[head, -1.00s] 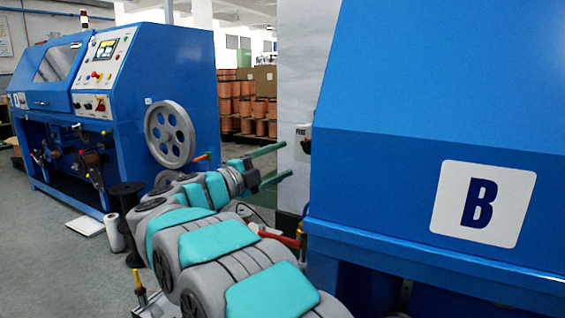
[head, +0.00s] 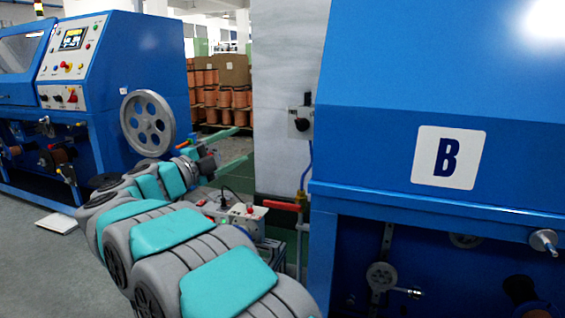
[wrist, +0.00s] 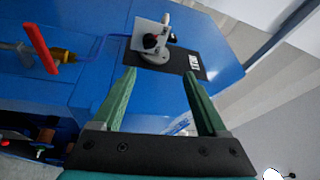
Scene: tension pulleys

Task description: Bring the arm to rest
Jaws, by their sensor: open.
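My gripper (head: 238,147) has two green fingers and is at the end of my grey and teal arm, in the middle of the head view. The fingers are spread apart and point right, toward the pale wall. In the wrist view my gripper (wrist: 160,90) is open and nothing lies between its fingers. Beyond the fingertips is a small switch (wrist: 158,42) with a black knob, on the side of a blue machine. The wrist view does not show how far the fingers are from it.
Blue machine B (head: 400,100) fills the right, with pulleys below. Another blue machine (head: 85,100) with a grey handwheel (head: 147,123) stands left. A red-handled valve (head: 284,206) and a box with knobs (head: 236,215) are beside my arm. Copper spools (head: 218,100) stand behind.

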